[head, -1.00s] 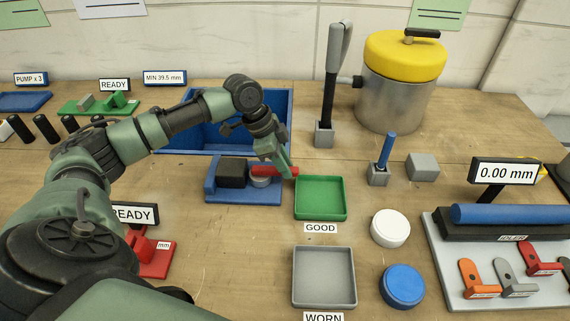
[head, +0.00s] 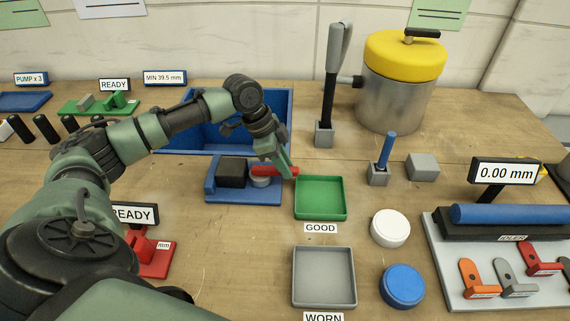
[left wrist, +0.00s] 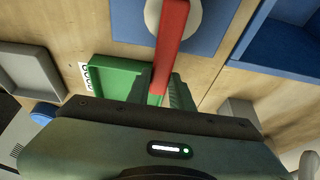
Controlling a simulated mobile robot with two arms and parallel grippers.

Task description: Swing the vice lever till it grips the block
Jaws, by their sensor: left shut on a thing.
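The vice is a blue base (head: 243,197) with a raised blue wall at its left end. A black block (head: 232,172) sits on it beside that wall. A pale grey round piece (head: 260,182) lies just right of the block, under the red lever (head: 268,171). The lever points right, toward the green tray. My left gripper (head: 291,173) is shut on the lever's free end. In the left wrist view the red lever (left wrist: 172,45) runs from the round piece (left wrist: 190,18) down between the fingers (left wrist: 160,90). Whether the block is clamped I cannot tell. My right gripper is out of view.
A green tray (head: 345,212) marked GOOD is close to the right of the gripper. A grey tray (head: 351,303) marked WORN lies in front of it. A blue bin (head: 283,145) stands behind the vice.

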